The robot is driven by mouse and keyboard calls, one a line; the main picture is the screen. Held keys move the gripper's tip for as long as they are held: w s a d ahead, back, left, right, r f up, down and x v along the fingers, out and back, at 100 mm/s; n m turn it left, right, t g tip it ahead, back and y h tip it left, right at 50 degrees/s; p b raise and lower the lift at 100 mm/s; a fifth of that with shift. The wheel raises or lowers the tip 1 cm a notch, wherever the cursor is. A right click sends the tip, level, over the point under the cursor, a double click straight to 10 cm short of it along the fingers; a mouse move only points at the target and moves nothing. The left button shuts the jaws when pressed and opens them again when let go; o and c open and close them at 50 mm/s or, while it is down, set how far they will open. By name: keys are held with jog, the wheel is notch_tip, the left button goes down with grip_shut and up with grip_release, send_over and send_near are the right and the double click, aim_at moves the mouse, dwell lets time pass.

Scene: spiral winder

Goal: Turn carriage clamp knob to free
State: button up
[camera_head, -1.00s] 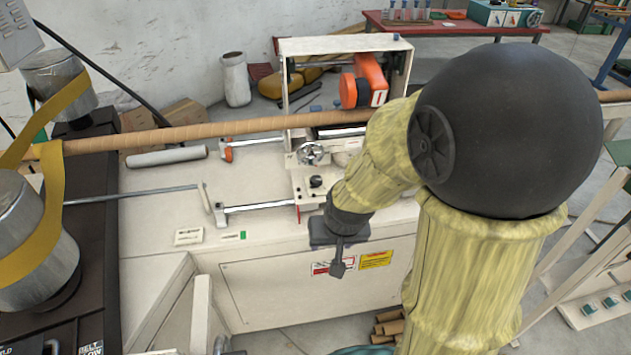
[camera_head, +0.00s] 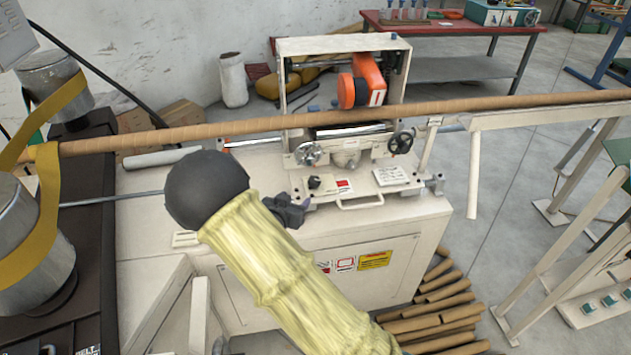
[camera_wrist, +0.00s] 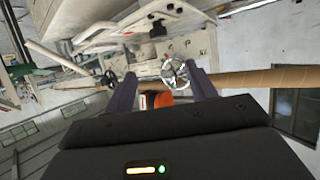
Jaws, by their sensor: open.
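The carriage (camera_head: 345,195) stands on the cream machine bed. A small black knob (camera_head: 315,182), which looks like the clamp knob, sits on its front top, below a silver handwheel (camera_head: 308,153). My gripper (camera_head: 290,208) is just left of and in front of the knob, apart from it and partly hidden by my arm. In the wrist view, which is upside down, my gripper (camera_wrist: 162,78) is open and empty. The silver handwheel (camera_wrist: 174,71) appears between its fingers, and a black knob (camera_wrist: 158,28) shows higher up. The knob's pointer direction is too small to read.
A black handwheel (camera_head: 401,143) is on the carriage's right. A long brown tube (camera_head: 230,127) crosses behind the knob, under an orange unit (camera_head: 362,82). A cream handle (camera_head: 360,203) juts from the carriage front. Brown tubes (camera_head: 435,315) lie on the floor at right.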

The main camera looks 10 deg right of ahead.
jog(key=shift+s+a, duration=0.1)
jog(key=shift+a, duration=0.05)
jog(key=p, duration=0.3)
send_near(314, 180)
jog(key=x, duration=0.8)
jog(key=shift+w+f, duration=0.1)
jog(key=shift+w, duration=0.25)
jog(key=c, duration=1)
jog(key=shift+d, duration=0.25)
